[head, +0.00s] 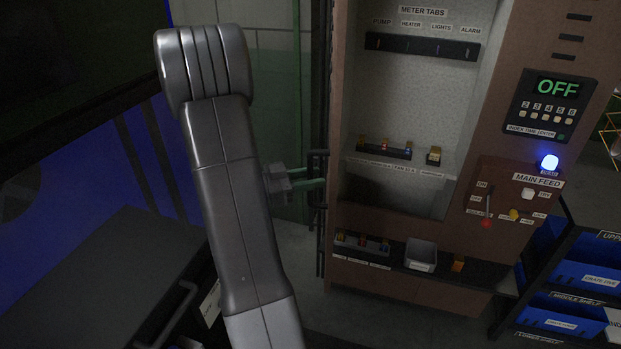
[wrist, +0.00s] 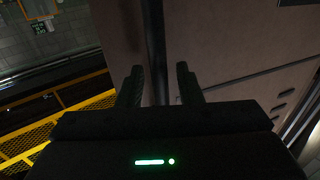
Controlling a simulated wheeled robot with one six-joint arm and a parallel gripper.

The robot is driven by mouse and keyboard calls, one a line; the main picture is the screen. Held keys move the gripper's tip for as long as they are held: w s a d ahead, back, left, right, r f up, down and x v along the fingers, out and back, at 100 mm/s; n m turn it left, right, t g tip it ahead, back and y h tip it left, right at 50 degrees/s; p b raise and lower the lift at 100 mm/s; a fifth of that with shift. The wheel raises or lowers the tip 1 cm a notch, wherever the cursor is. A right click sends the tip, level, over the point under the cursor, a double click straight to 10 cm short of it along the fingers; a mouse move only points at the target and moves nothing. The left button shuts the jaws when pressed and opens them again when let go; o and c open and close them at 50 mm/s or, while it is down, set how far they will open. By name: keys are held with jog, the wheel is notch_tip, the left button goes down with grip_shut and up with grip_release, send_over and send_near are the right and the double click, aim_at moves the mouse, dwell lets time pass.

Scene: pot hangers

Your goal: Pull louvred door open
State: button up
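The brown cabinet (head: 341,90) stands open at the front in the head view, its pale interior showing. A narrow dark upright (head: 323,230) runs along its left edge; it looks like the door seen nearly edge-on, but I cannot be sure. In the wrist view, a brown panel (wrist: 235,45) with dark louvre slots (wrist: 284,97) fills the right. My gripper (head: 318,176) is at the cabinet's left edge, by a dark handle-like bar (head: 317,160). Its two fingers (wrist: 160,78) are apart, with a dark vertical bar (wrist: 155,40) between them. Contact is unclear.
The cabinet holds a hook rail (head: 420,46), breaker rows and a lower ledge with a grey bin (head: 421,256). A shelf with blue bins (head: 585,272) stands right. A dark cart (head: 110,270) stands lower left. Yellow mesh (wrist: 60,120) shows in the wrist view.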

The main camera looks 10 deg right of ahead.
jog(key=shift+r, duration=0.1)
notch_tip(320, 180, up, 10)
jog(key=shift+f+b, duration=0.1)
jog(key=shift+b, duration=0.3)
dwell(0.3)
